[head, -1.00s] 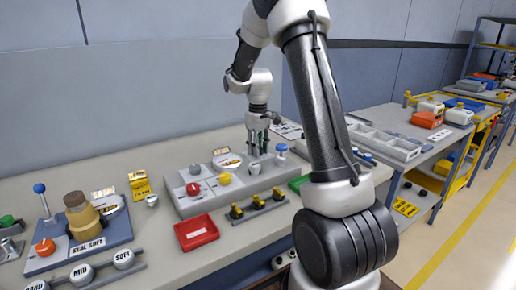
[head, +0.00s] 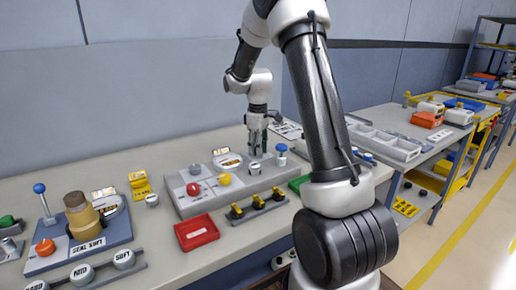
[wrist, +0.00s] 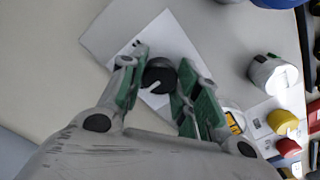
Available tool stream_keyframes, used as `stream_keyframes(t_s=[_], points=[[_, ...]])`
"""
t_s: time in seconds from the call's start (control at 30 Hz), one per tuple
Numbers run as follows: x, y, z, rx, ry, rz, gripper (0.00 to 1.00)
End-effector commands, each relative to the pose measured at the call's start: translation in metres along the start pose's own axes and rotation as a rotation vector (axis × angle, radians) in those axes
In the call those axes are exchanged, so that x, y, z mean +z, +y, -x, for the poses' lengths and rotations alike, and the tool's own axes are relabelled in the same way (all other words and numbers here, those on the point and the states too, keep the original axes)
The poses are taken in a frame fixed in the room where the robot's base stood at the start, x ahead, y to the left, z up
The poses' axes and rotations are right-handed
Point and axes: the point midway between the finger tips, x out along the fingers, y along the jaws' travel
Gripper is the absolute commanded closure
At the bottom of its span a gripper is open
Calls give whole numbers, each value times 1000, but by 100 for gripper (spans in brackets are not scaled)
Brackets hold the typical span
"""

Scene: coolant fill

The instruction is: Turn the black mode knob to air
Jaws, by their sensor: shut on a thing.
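In the head view my gripper (head: 258,150) points down at the back of the grey panel (head: 180,205). The knob is hidden there behind the fingers and panel parts.
Near the gripper stand a grey-white cylinder (wrist: 272,74), a yellow knob (wrist: 282,121) and a red knob (wrist: 288,147). A blue-topped post (head: 281,150) is close to its right. A red tray (head: 196,232) lies in front. The bench left of the plate is clear.

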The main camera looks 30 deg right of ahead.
Motion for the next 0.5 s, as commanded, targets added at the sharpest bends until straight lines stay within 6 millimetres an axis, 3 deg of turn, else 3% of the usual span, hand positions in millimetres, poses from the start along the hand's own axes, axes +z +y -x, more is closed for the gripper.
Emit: stream_keyframes(t_s=[0.1, 0.13, 0.23, 0.5], points=[[0, 0, 1, 1, 0, 0, 92], [0, 0, 1, 1, 0, 0, 66], [0, 0, 0, 1, 0, 0, 48], [0, 0, 0, 0, 0, -1, 45]])
